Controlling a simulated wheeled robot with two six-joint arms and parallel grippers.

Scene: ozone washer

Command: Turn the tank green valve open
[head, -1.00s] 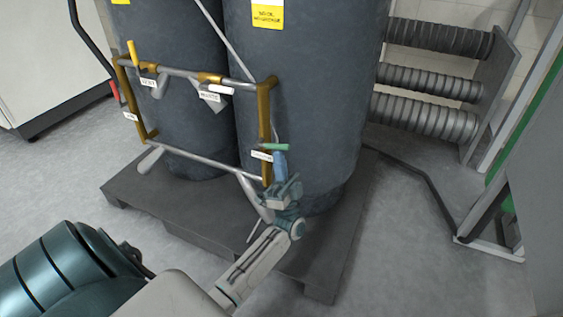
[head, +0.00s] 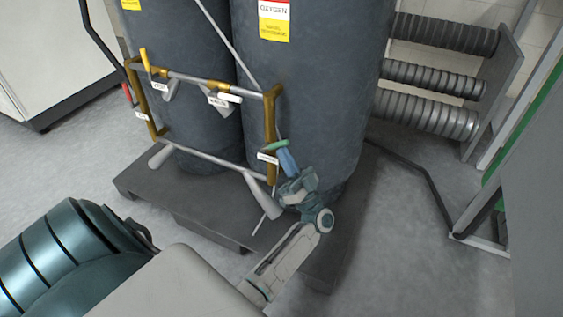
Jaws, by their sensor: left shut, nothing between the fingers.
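The green valve handle (head: 276,144) sits on the right-hand brass upright of the pipe frame, in front of the right dark tank (head: 310,100). A white label (head: 268,159) is just below it. My left gripper (head: 286,157) comes up from below, its blue fingers shut with nothing between them. The fingertips are just under the right part of the green handle. I cannot tell whether they touch it. My right gripper is not in view.
A yellow handle (head: 145,60) and a white handle (head: 231,97) are on the same pipe frame (head: 190,80). The tanks stand on a dark pallet (head: 150,193). Ribbed cylinders (head: 430,110) are on a rack at the right.

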